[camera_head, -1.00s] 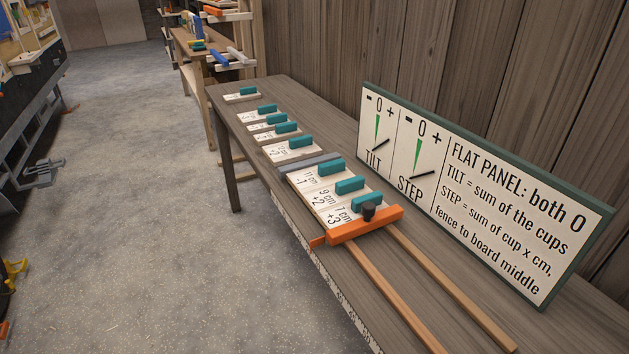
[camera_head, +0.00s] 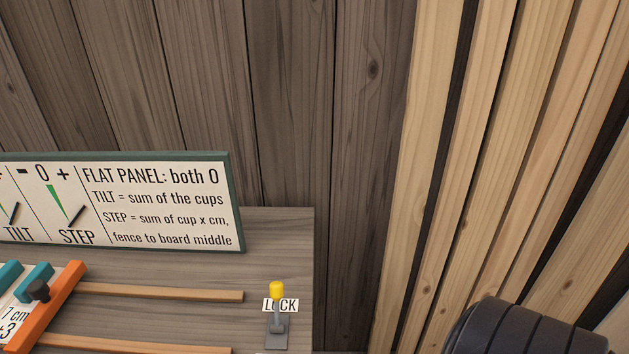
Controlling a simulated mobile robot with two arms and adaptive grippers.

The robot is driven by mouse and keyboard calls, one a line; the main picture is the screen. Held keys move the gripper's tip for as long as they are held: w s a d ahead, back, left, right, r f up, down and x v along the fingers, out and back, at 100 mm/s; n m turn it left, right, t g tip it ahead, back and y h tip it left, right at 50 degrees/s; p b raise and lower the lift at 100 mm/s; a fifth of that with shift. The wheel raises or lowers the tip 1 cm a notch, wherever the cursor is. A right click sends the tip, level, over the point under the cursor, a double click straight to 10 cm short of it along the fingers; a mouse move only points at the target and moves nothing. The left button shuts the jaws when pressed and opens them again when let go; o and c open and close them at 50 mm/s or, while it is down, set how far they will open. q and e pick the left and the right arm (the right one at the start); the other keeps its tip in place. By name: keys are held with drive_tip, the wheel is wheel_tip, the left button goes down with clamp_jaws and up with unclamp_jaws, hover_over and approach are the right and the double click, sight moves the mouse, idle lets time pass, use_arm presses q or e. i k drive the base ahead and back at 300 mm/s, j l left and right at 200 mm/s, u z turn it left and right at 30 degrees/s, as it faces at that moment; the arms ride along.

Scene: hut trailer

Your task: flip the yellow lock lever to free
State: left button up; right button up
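The lock lever (camera_head: 277,312) stands at the right end of the wooden bench, low in the head view. It has a yellow knob (camera_head: 277,290) on a grey stem and a grey base plate. The stem looks about upright. A white label reading LOCK (camera_head: 291,305) is behind it, partly covered by the lever. Neither of my grippers shows in the head view.
The sign (camera_head: 160,205) with TILT and STEP dials stands at the bench's back left. An orange fence (camera_head: 55,305) and wooden rails (camera_head: 160,292) lie left of the lever. A plank wall stands behind; pale boards (camera_head: 500,150) rise on the right.

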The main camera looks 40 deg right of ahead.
sight(276, 288)
drive_tip(key=k+z, duration=0.1)
drive_tip(key=z, duration=0.9)
drive_tip(key=k, duration=0.45)
